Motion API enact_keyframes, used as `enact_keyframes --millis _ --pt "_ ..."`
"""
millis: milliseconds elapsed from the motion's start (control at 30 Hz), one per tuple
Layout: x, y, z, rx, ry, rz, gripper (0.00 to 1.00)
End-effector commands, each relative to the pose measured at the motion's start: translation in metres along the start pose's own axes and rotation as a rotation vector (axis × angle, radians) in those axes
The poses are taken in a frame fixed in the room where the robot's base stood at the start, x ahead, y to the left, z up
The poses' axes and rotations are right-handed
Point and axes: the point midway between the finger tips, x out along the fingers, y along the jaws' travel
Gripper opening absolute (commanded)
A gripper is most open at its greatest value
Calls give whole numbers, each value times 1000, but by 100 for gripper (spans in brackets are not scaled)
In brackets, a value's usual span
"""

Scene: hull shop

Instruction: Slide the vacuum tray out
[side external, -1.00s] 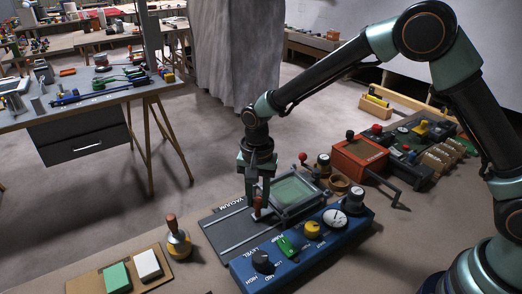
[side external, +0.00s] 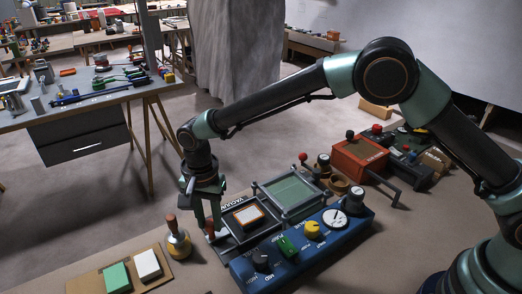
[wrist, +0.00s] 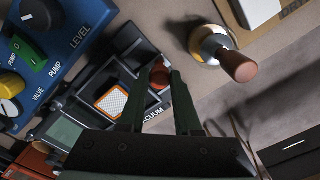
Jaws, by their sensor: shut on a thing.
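The vacuum tray (side external: 233,229) is dark and lies out to the left of the glass-topped frame (side external: 290,191), on its dark rail base. An orange-rimmed piece with a pale middle (side external: 248,216) sits in it; the piece also shows in the wrist view (wrist: 112,103). My gripper (side external: 208,224) is shut on the tray's upright red-brown handle (side external: 210,232) at the tray's left end. The handle also shows between my fingers in the wrist view (wrist: 159,76). My fingers hide part of it.
The blue control box (side external: 300,245) with several knobs and a gauge runs along the near side. A brass-coloured object with a wooden handle (side external: 178,244) stands close to the left of my gripper. A board with green and white blocks (side external: 134,272) lies farther left. An orange box (side external: 360,158) stands right.

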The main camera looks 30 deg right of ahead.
Motion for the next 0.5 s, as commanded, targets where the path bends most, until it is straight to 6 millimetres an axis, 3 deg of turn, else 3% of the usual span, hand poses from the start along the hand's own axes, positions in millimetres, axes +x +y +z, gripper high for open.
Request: enact_keyframes --millis 67,100,167,500 --pt "-2 -1 0 -1 1 -3 0" --pt "-2 -1 0 -1 1 -3 39" --pt "-2 -1 0 -1 1 -3 62" --pt "-2 0 0 0 0 -1 62"
